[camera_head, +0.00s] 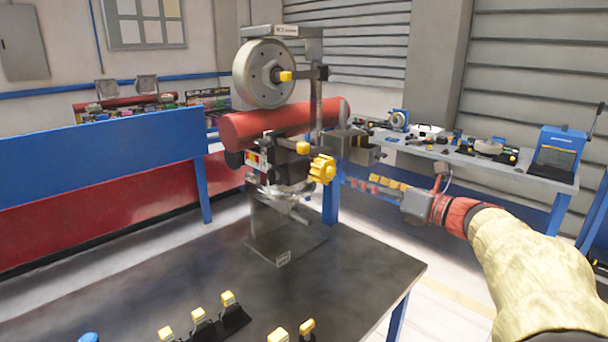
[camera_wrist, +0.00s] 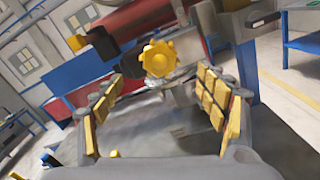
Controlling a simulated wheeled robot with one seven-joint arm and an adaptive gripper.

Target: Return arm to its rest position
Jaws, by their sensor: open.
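My arm reaches in from the right in the head view, in a cream sleeve with a red cuff. My gripper (camera_head: 350,184) is at the right of the machine on the dark table. In the wrist view my gripper (camera_wrist: 161,80) is open, its yellow-padded fingers wide apart with nothing held between them. A yellow star knob (camera_head: 322,169) on the machine lies ahead of the fingertips; in the wrist view the knob (camera_wrist: 158,58) shows in the gap between them. I cannot tell the exact distance from fingers to knob.
The machine carries a grey wheel (camera_head: 263,73) and a red cylinder (camera_head: 270,123). Several yellow-topped black pieces stand at the front of the dark table (camera_head: 150,265). A blue and red barrier (camera_head: 100,150) is at left. A workbench (camera_head: 455,155) with tools stands behind at right.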

